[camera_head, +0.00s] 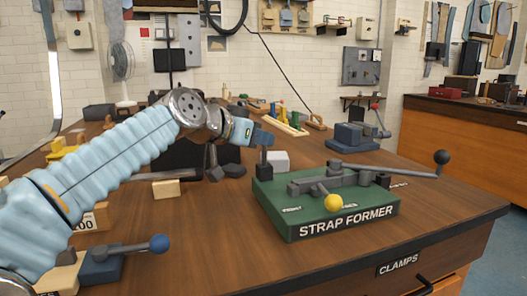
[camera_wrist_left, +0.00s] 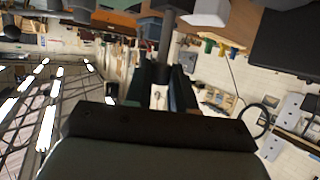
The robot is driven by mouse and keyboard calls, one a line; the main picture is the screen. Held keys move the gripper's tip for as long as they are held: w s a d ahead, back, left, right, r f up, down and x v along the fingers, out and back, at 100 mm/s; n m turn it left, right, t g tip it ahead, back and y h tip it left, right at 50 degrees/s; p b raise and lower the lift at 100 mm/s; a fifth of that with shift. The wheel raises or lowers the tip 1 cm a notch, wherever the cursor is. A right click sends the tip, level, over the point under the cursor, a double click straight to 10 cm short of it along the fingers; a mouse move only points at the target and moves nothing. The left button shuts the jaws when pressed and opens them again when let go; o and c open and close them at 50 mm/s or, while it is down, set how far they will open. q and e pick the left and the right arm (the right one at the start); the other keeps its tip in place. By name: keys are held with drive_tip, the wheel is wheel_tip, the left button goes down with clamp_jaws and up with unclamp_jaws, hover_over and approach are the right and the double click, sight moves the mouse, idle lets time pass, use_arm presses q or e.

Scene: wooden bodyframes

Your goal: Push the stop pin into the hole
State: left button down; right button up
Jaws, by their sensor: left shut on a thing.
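The strap former (camera_head: 345,215) is a green base with a grey lever mechanism, on the wooden bench in the head view. My left gripper (camera_head: 262,137) is above its back left corner, shut on a slim dark grey pin (camera_head: 264,157). The pin points down to a small dark block (camera_head: 264,173) at that corner. I cannot tell whether its lower end sits in a hole. In the left wrist view, the grey pin (camera_wrist_left: 168,38) sticks out past the fingers of my left gripper (camera_wrist_left: 168,78). My right gripper is not in view.
A light grey block (camera_head: 278,161) stands just behind the base. The mechanism has a yellow ball (camera_head: 334,203) in front and a black-knobbed handle (camera_head: 441,157) at right. A blue-knobbed tool (camera_head: 110,258) lies at front left. The bench between it and the base is clear.

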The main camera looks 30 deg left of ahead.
use_arm(q)
drive_tip(key=shift+r+p, duration=0.4)
drive_tip(key=shift+r, duration=0.25)
drive_tip(key=shift+r, duration=1.85)
